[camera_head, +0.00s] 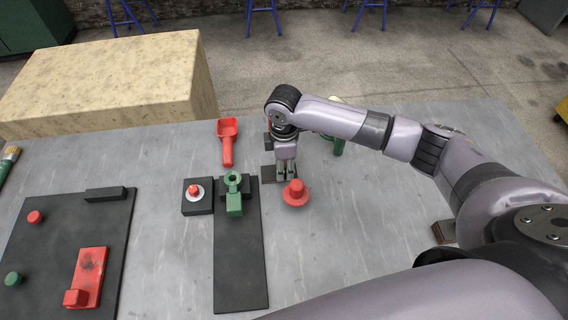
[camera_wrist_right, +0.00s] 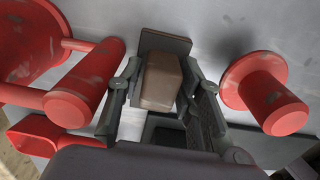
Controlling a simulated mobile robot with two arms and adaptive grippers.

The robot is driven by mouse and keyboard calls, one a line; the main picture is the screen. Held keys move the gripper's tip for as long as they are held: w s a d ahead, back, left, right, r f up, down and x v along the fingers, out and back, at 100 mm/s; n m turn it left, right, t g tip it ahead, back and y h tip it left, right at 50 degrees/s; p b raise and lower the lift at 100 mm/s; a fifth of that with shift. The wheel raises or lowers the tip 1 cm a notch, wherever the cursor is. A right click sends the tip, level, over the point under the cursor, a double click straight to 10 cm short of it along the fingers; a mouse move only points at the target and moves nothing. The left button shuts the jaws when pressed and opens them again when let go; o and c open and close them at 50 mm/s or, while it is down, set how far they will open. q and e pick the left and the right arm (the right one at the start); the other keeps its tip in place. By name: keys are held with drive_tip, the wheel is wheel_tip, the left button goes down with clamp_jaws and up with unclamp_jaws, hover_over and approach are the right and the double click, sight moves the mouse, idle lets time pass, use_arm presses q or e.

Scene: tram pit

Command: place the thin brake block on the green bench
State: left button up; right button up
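My right gripper (camera_head: 287,176) points down over the grey table. Below it is a dark brown plate-like piece (camera_head: 270,174). In the right wrist view, a brown block (camera_wrist_right: 162,82) with a dark grey plate behind it sits between the two fingers (camera_wrist_right: 162,85). The fingers stand close on both sides of it; whether both pads touch it I cannot tell. Another brownish block (camera_head: 445,232) lies at the right beside my arm. Which is the thin brake block I cannot tell for sure. No green bench is recognisable. My left gripper is out of view.
A red flanged knob (camera_head: 296,193) stands right beside the gripper; it also shows in the wrist view (camera_wrist_right: 265,92). A red scoop-like part (camera_head: 227,140), a green fitting (camera_head: 234,195) and a black mat (camera_head: 239,265) lie to the left. A pale block (camera_head: 115,80) stands behind the table.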

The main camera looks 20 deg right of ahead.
drive_tip(key=shift+r, duration=0.3)
wheel_tip(320, 180, up, 10)
drive_tip(key=shift+r+b, duration=0.2)
drive_tip(key=shift+b, duration=1.05)
drive_tip(key=shift+r, duration=0.65)
